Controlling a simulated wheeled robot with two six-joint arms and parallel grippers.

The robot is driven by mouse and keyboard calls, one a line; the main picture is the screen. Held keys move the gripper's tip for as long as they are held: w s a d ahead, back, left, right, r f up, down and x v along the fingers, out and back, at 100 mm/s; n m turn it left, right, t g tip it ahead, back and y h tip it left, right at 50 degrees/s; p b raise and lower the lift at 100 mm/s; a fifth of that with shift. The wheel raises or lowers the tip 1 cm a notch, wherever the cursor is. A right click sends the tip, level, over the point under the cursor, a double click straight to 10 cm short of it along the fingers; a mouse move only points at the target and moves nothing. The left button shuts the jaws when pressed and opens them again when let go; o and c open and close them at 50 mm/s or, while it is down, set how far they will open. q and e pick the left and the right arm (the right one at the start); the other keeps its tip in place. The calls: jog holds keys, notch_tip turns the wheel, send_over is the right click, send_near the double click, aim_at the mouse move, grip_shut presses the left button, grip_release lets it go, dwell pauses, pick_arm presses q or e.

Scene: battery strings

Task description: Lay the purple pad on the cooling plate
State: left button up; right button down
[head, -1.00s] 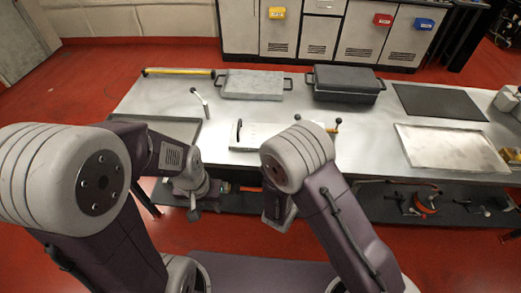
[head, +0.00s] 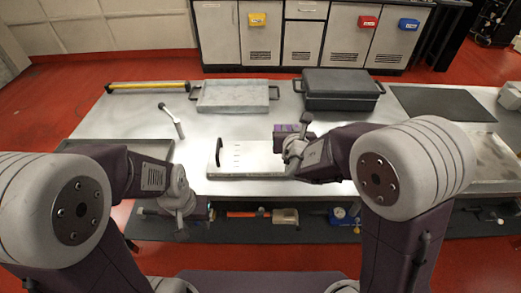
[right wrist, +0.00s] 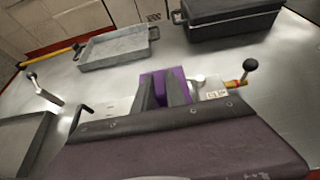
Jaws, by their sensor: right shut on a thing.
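My right gripper (head: 293,146) is shut on the purple pad (head: 284,131), which is partly hidden by the gripper in the head view. In the right wrist view the pad (right wrist: 166,79) shows upright between the two fingers. A flat silver plate (head: 228,161) with a black handle at its left end, which looks like the cooling plate, lies on the bench. The gripper and pad are at this plate's right end; I cannot tell the height between them. My left gripper (head: 181,208) hangs at the bench's front edge, left of the plate; its jaws are unclear.
A grey tray with handles (head: 236,108) and a dark lidded box (head: 340,104) stand at the back. A black mat (head: 440,103) lies at the right. A small lever (head: 172,120) stands left of the plate. A yellow bar (head: 147,86) lies at the back left.

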jog(key=shift+s+a+f, duration=0.1)
jog(key=shift+a+f, duration=0.15)
jog(key=shift+a, duration=0.35)
jog(key=shift+s+a+f, duration=0.1)
jog(key=shift+a+f, duration=0.15)
jog(key=shift+a, duration=0.3)
jog(key=p, duration=0.1)
send_over(254, 155)
jog(key=f, duration=0.5)
jog(key=shift+d+f, duration=0.2)
jog(key=shift+d, duration=0.1)
jog(key=shift+s+a+f, duration=0.15)
jog(key=shift+a+f, duration=0.05)
jog(key=shift+a, duration=0.2)
notch_tip(254, 155, down, 4)
jog(key=shift+f, duration=0.1)
jog(key=shift+f+b, duration=0.15)
jog(key=shift+b, duration=0.2)
jog(key=c, duration=1.4)
grip_release()
jog(key=shift+o, duration=0.2)
